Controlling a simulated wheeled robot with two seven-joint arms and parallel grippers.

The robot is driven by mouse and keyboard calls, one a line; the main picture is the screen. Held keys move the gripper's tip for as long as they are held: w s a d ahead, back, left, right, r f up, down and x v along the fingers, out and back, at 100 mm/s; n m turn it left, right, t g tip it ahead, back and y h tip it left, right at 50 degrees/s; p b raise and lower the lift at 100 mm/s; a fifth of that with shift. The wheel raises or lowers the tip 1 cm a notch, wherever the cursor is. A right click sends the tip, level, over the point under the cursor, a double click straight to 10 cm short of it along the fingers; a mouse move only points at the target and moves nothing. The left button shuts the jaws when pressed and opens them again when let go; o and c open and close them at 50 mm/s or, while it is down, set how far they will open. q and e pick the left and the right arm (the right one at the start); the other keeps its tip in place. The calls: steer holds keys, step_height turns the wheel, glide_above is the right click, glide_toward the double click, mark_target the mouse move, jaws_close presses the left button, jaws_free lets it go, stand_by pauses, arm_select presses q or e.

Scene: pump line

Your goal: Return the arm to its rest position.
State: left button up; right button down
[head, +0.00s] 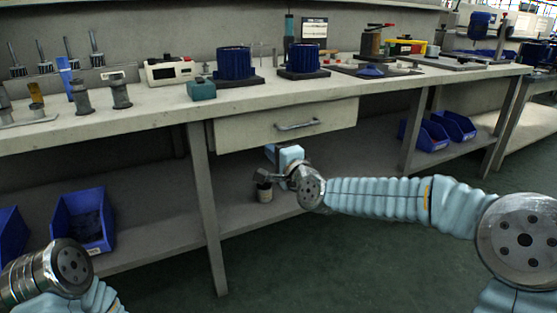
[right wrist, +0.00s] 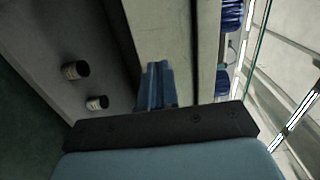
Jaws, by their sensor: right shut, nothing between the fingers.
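My right arm reaches in from the right in the head view. Its gripper (head: 270,152) is in front of the bench, just below the drawer (head: 285,125). It touches nothing that I can make out. In the right wrist view the two blue fingers (right wrist: 155,84) are together, with nothing between them. My left arm shows only as a wrist joint and sleeve at the lower left of the head view; its gripper is out of the picture.
The workbench (head: 150,118) carries blue ribbed parts (head: 235,64), a teal block (head: 201,89) and metal fittings (head: 120,92). Blue bins (head: 83,220) and a small jar (head: 264,193) stand on the lower shelf. The green floor in front is clear.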

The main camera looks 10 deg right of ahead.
steer(key=s+d+f+n+g+h+p, duration=0.1)
steer(key=s+f+n+g+p, duration=0.4)
steer(key=f, duration=0.9)
steer(key=s+d+f+n+g+p, duration=0.15)
steer(key=s+f+g, duration=0.4)
steer(key=f, duration=0.95)
steer(key=s+f+n+g+p, duration=0.1)
steer(key=s+f, duration=0.3)
steer(key=s, duration=0.4)
steer(key=s+d+f+n+g+p, duration=0.1)
steer(key=s+f, duration=0.3)
steer(key=s, duration=0.4)
steer(key=s+d+f+n+g+h+p, duration=0.1)
steer(key=s+f+n+g+p, duration=0.2)
steer(key=s, duration=0.5)
steer(key=shift+s+f+n+g, duration=0.35)
steer(key=shift+s+f, duration=0.05)
steer(key=shift+d, duration=0.1)
